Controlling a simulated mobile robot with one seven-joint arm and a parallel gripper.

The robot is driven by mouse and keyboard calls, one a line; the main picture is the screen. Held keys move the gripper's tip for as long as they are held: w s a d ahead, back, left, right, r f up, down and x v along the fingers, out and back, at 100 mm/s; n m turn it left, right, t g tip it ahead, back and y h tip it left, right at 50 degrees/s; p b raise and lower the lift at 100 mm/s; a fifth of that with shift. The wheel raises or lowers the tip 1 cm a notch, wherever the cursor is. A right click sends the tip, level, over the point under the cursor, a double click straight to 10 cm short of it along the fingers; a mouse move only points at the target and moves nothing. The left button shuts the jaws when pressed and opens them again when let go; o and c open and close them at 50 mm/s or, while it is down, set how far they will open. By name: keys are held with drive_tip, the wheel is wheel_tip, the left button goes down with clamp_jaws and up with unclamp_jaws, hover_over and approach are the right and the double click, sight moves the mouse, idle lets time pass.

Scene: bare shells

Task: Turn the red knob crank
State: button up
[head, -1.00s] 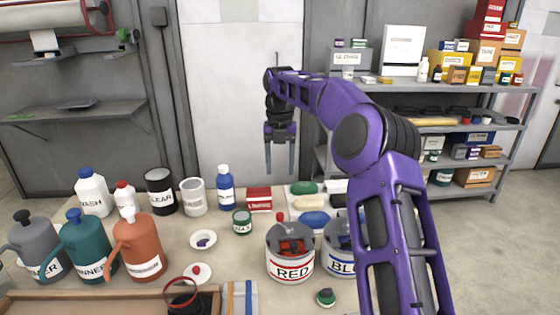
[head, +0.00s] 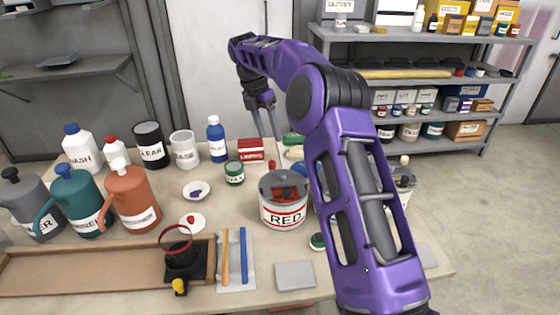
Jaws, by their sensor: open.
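The red knob (head: 272,165) stands up on the back left of the grey lid on the can labelled RED (head: 283,212). Red contents show through openings in the lid. The crank arm below the knob is too small to make out clearly. My gripper (head: 266,135) is open and empty, with its two fingers pointing down. In the picture it is above the red knob, over the far part of the table and apart from the can. Its height over the table is hard to tell.
My arm hides much of the can right of RED; another can (head: 404,190) with a pale knob shows beyond it. A green jar (head: 234,173), blue bottle (head: 216,140) and red box (head: 250,150) stand left. Jugs and a wooden tray (head: 100,272) are further left.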

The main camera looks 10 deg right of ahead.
drive_tip(key=f+m+h+b, duration=0.1)
drive_tip(key=f+m, duration=0.1)
drive_tip(key=m, duration=0.2)
drive_tip(key=a+f+m+h+b, duration=0.1)
drive_tip(key=f+m+h, duration=0.1)
drive_tip(key=f+m, duration=0.1)
drive_tip(key=f+m+h+b, duration=0.1)
drive_tip(key=f+m, duration=0.2)
drive_tip(key=m, duration=0.2)
drive_tip(key=shift+s+a+f+m, duration=0.15)
drive_tip(key=shift+a+f+m, duration=0.1)
drive_tip(key=shift+a+m, duration=0.15)
drive_tip(key=f+m+h, duration=0.1)
drive_tip(key=m+h, duration=0.1)
drive_tip(key=m, duration=0.1)
drive_tip(key=m+t+h+b, duration=0.5)
drive_tip(key=m+h, duration=0.4)
drive_tip(key=m, duration=1.8)
approach(277, 171)
wheel_tip(277, 171, up, 2)
drive_tip(key=w+g+b, duration=0.1)
drive_tip(key=w, duration=0.1)
drive_tip(key=x, duration=1.1)
drive_tip(key=shift+w+d+r, duration=0.15)
drive_tip(key=shift+d+r, duration=0.05)
drive_tip(key=shift+d, duration=0.1)
